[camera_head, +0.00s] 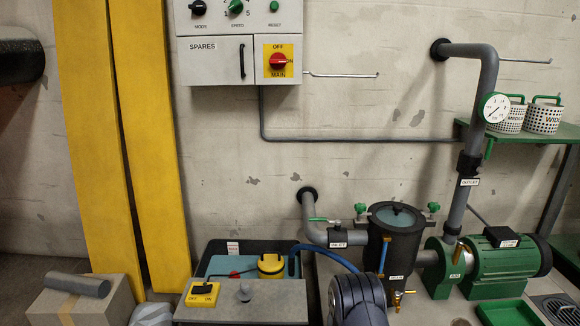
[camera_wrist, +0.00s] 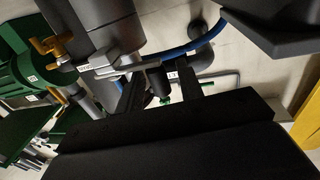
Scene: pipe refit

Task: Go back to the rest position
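My gripper (camera_wrist: 158,82) shows in the wrist view as two dark fingers with a clear gap between them. It is open, and I see nothing held in it. Pipework and a blue hose (camera_wrist: 208,36) lie beyond the fingertips. In the head view, a dark rounded link of my arm (camera_head: 357,300) stands at the bottom centre, in front of the strainer pot's foot. The gripper itself cannot be made out in that view.
The dark strainer pot (camera_head: 393,240) with brass taps stands close to my arm, with a green pump (camera_head: 500,262) to its right. A grey bench top (camera_head: 270,303) with a yellow box (camera_head: 202,294) lies left. A wall panel (camera_head: 215,60) hangs above.

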